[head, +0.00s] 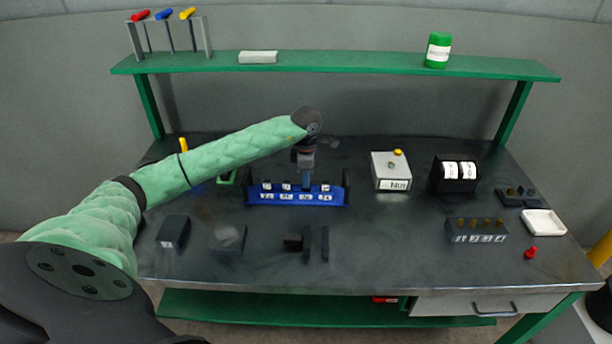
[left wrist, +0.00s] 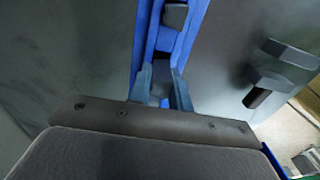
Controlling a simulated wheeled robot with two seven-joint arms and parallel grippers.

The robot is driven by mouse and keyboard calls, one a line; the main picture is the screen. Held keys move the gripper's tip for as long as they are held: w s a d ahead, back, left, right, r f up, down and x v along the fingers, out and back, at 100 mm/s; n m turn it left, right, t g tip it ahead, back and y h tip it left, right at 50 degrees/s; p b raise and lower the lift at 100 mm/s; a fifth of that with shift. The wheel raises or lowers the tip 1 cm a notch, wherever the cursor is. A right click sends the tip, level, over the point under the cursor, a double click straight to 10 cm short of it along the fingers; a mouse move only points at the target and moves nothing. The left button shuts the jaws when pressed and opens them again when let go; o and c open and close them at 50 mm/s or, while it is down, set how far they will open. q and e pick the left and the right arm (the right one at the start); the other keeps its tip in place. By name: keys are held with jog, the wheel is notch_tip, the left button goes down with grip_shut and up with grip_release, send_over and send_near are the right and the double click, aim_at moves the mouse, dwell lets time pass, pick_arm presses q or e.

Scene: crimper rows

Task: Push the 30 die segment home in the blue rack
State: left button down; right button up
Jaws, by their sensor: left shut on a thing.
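The blue rack (head: 297,198) stands at the back middle of the bench, with a row of dark-topped die segments along it and white labels on its front. The labels are too small to read, so I cannot tell which is the 30. My left gripper (head: 306,184) points down at the rack, right of its middle. In the left wrist view its two fingers (left wrist: 161,92) are shut on a dark die segment (left wrist: 160,101) in the blue channel, mostly hidden between them. Another segment (left wrist: 175,15) sits further along the channel. I cannot tell how deep the held segment sits. My right gripper is not in view.
A light box with a yellow knob (head: 391,172) and a black holder with white rolls (head: 456,175) stand right of the rack. Dark blocks (head: 173,231) and a dark fixture (head: 306,243) lie in front. A green shelf (head: 340,63) spans above the back.

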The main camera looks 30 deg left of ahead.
pick_arm(q)
jog(key=shift+f, duration=0.1)
jog(key=shift+b, duration=0.4)
dwell(0.6)
dwell(0.6)
jog(key=shift+b, duration=0.7)
dwell(0.6)
jog(key=shift+f+b, duration=1.15)
jog(key=shift+f, duration=0.15)
jog(key=c, duration=1.2)
grip_release()
